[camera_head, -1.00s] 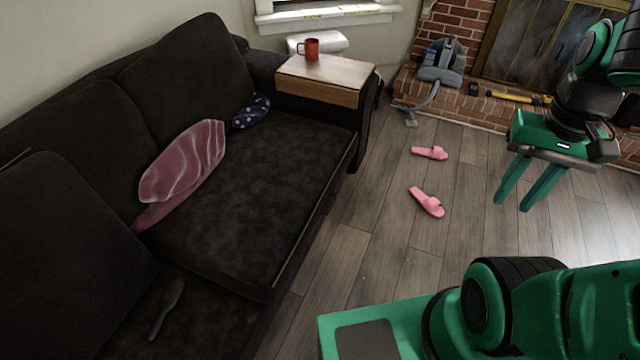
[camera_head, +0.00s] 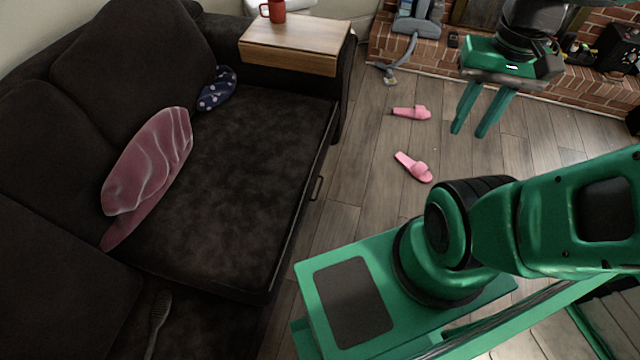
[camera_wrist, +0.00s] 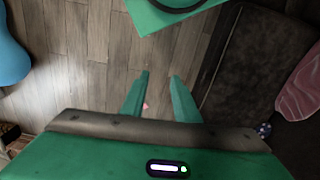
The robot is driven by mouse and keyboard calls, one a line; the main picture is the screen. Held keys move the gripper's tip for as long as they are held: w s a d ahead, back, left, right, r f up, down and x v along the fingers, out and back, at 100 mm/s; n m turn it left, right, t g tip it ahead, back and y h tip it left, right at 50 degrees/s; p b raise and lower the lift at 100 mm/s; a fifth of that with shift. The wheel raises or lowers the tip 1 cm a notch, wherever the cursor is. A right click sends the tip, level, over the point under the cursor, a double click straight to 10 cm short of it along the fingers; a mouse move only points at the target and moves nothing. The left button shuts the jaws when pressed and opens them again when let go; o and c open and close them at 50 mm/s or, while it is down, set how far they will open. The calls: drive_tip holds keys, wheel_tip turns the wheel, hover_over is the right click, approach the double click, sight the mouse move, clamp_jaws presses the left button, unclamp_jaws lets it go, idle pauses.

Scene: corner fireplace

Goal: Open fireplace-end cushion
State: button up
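The dark fireplace-end seat cushion (camera_head: 245,170) lies flat and closed on the sofa at the left of the head view. A small dark handle (camera_head: 316,188) shows on its front side. The cushion also shows at the right of the wrist view (camera_wrist: 250,65). My gripper (camera_head: 468,134) is open and empty, with its fingers apart and pointing down over the floor. It is to the right of the sofa, well apart from the cushion. In the wrist view, the gripper (camera_wrist: 160,75) has only floor between its fingers.
A pink cushion or cloth (camera_head: 150,165) and a dotted blue cushion (camera_head: 216,90) lie on the sofa. A red mug (camera_head: 273,11) stands on the wooden armrest tray (camera_head: 295,45). Pink slippers (camera_head: 413,167) lie on the floor. A vacuum (camera_head: 418,20) stands by the brick hearth (camera_head: 440,55).

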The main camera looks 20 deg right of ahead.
drive_tip(key=w+d+f+h, duration=0.1)
drive_tip(key=w+f, duration=0.4)
drive_tip(key=w, duration=0.7)
drive_tip(key=t+y, duration=0.1)
drive_tip(key=y, duration=0.2)
hover_over(320, 187)
drive_tip(key=s+d, duration=0.2)
drive_tip(key=s+d+f+x, duration=0.1)
drive_tip(key=d+x, duration=0.2)
drive_tip(key=x, duration=1.1)
drive_tip(key=s+d+x, duration=0.1)
drive_tip(key=d+x, duration=0.1)
drive_tip(key=x, duration=1.2)
drive_tip(key=s+d+f+x, duration=0.1)
drive_tip(key=d+x, duration=0.2)
drive_tip(key=x, duration=1.1)
drive_tip(key=shift+m, duration=0.3)
drive_tip(key=x, duration=0.6)
drive_tip(key=w+x, duration=0.1)
drive_tip(key=x, duration=0.2)
drive_tip(key=shift+a+f, duration=0.1)
drive_tip(key=shift+f, duration=0.2)
drive_tip(key=shift+h, duration=0.3)
clamp_jaws()
